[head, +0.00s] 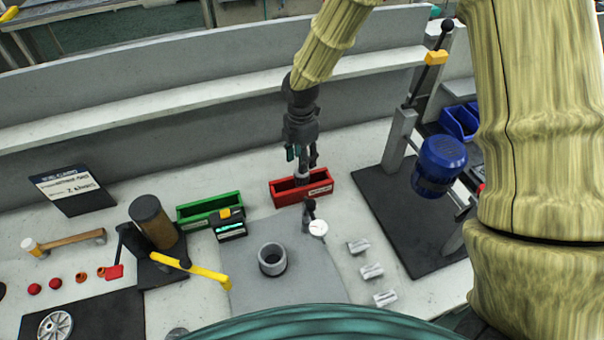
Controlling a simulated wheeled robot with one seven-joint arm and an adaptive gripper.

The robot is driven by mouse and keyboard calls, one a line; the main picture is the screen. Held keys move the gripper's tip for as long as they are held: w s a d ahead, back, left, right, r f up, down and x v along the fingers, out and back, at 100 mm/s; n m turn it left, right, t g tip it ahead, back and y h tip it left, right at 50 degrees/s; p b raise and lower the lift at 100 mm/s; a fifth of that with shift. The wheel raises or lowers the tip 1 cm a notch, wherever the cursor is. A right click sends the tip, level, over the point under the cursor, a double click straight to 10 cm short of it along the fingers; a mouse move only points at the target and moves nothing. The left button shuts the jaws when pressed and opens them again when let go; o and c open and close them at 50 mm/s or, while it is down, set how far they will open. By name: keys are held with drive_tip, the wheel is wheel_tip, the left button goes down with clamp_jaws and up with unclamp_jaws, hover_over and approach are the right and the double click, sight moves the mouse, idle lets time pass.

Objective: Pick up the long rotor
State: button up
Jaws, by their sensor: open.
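My gripper (301,160) points down over the red bin (283,199) near the middle of the bench. Its fingers are open. A small grey cylindrical thing (301,179) stands up in the red bin just under the fingertips. It may be the long rotor, but its length is hidden by the bin wall and gripper. I cannot tell whether the fingers touch it or straddle it. The bin's front label is too small to read.
A green bin (208,206) and a small device with a lit display (229,224) stand left of the red bin. A dial gauge (317,228) stands close in front. A grey ring (272,260) sits on the mat. A blue motor (440,160) is on the press at right.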

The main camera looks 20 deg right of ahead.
drive_tip(key=shift+f+p, duration=0.45)
drive_tip(key=shift+f, duration=1.15)
drive_tip(key=shift+c, duration=0.4)
drive_tip(key=shift+w, duration=0.1)
clamp_jaws()
